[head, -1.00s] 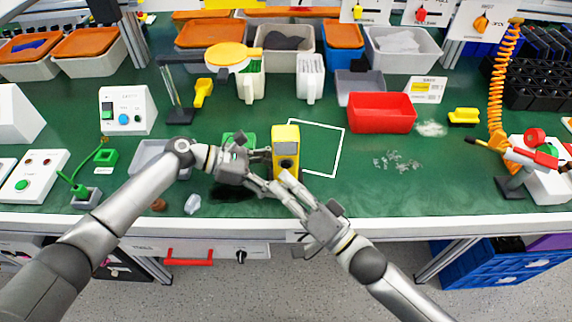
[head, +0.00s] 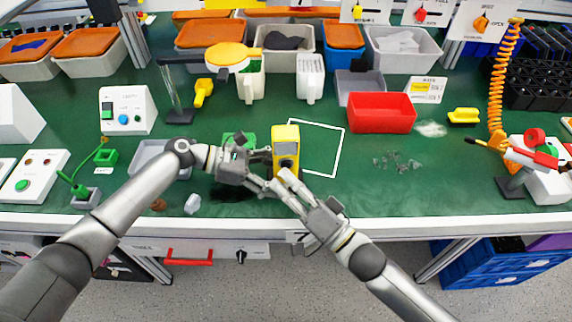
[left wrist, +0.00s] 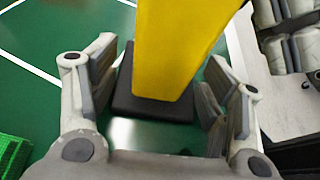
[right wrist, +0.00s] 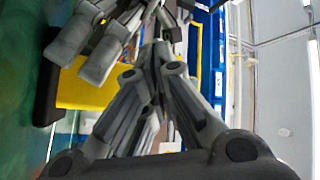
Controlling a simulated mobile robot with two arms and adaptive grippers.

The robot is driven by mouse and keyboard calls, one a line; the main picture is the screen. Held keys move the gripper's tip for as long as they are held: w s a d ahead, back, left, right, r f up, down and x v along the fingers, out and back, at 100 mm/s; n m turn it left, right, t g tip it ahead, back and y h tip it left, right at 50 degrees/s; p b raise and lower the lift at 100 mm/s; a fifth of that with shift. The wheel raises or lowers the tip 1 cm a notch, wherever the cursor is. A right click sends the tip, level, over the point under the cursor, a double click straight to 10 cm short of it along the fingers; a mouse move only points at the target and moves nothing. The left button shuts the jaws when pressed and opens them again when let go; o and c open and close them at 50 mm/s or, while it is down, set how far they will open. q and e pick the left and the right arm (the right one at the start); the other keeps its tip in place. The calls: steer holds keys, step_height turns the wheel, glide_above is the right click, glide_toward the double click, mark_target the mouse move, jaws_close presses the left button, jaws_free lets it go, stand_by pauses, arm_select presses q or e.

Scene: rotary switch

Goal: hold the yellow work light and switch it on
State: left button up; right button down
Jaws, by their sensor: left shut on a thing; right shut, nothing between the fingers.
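The yellow work light (head: 285,132) stands upright on the green bench near its front edge, with a dark face and round knob low on its front. My left gripper (head: 264,184) is shut on the lower part of the light. In the left wrist view its fingers lie on both sides of the yellow body (left wrist: 172,50), above a black base (left wrist: 150,100). My right gripper (head: 280,178) is shut and empty, its tips close in front of the knob. In the right wrist view the yellow body (right wrist: 85,88) lies behind the fingers; contact cannot be told.
A white outlined square (head: 325,148) lies right of the light. A red bin (head: 381,113) stands behind it to the right. A grey tray (head: 150,155) and a small clear piece (head: 192,204) lie left. The bench is fairly clear at the front right.

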steer(key=shift+w, duration=0.15)
stand_by(0.4)
steer(key=shift+w, duration=0.35)
steer(key=shift+s, duration=0.5)
steer(key=s, duration=0.6)
stand_by(0.5)
steer(key=shift+d, duration=0.1)
